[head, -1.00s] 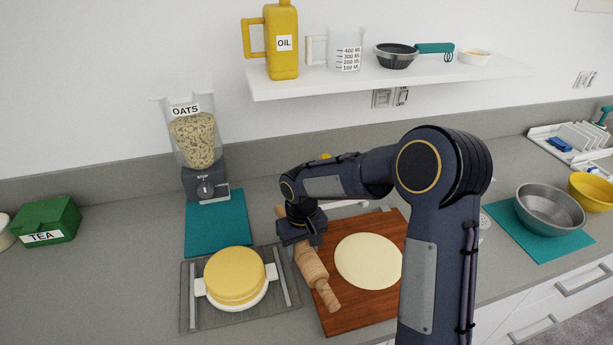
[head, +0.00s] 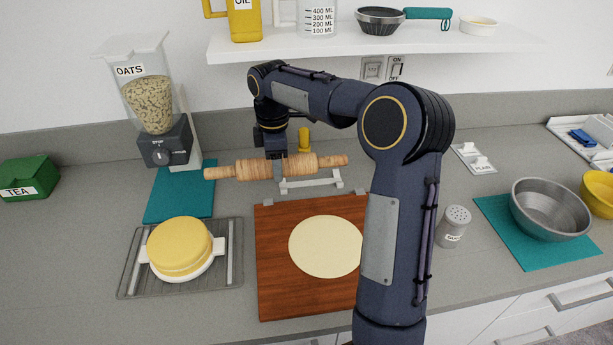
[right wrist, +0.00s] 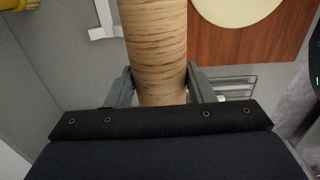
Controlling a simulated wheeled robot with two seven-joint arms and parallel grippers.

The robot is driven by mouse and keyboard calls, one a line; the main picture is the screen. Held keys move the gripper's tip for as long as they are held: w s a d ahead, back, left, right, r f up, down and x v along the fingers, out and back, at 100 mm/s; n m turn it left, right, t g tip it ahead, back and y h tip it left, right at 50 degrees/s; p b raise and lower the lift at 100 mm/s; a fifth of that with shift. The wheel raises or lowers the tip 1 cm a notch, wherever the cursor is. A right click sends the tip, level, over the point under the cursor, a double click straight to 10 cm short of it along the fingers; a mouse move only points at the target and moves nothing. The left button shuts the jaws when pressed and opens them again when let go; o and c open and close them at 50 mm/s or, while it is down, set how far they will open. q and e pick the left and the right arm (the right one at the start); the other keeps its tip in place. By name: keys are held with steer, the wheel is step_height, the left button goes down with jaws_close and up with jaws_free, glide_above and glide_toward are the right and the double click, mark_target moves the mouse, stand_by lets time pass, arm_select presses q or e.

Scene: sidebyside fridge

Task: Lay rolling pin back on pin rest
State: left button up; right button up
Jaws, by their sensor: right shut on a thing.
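The wooden rolling pin (head: 243,170) lies crosswise in the head view, held in the air near the back of the counter. My right gripper (head: 279,170) is shut around its barrel, close to the middle. The white pin rest (head: 312,182) stands on the counter behind the cutting board. The pin passes above it in the picture and reaches further left than it; the exact height gap cannot be told. In the right wrist view the pin (right wrist: 157,45) sits between the fingers, and part of the white rest (right wrist: 104,22) shows at its left. My left gripper is not in view.
A cutting board (head: 275,285) with flat dough (head: 327,246) lies in front of the rest. A yellow object (head: 304,139) stands behind the pin. The oats dispenser (head: 150,105) is at the left, and the shelf (head: 350,43) hangs above. A shaker (head: 453,227) stands right.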

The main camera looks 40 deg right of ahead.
steer(key=w+d+f+p, duration=0.2)
steer(key=d+f+p, duration=0.15)
steer(key=d, duration=0.55)
glide_above(310, 182)
steer(key=f, duration=0.3)
steer(key=a+f, duration=0.1)
steer(key=f, duration=0.1)
steer(key=shift+s+p, duration=0.25)
steer(key=shift+p, duration=0.15)
steer(key=shift+d+f, duration=0.3)
steer(key=shift+f, duration=0.1)
steer(key=f, duration=0.2)
steer(key=f+p, duration=0.1)
steer(key=shift+w+d, duration=0.1)
steer(key=shift+d, duration=0.15)
steer(key=shift+f, duration=0.4)
steer(key=o, duration=1.1)
steer(key=shift+r, duration=0.1)
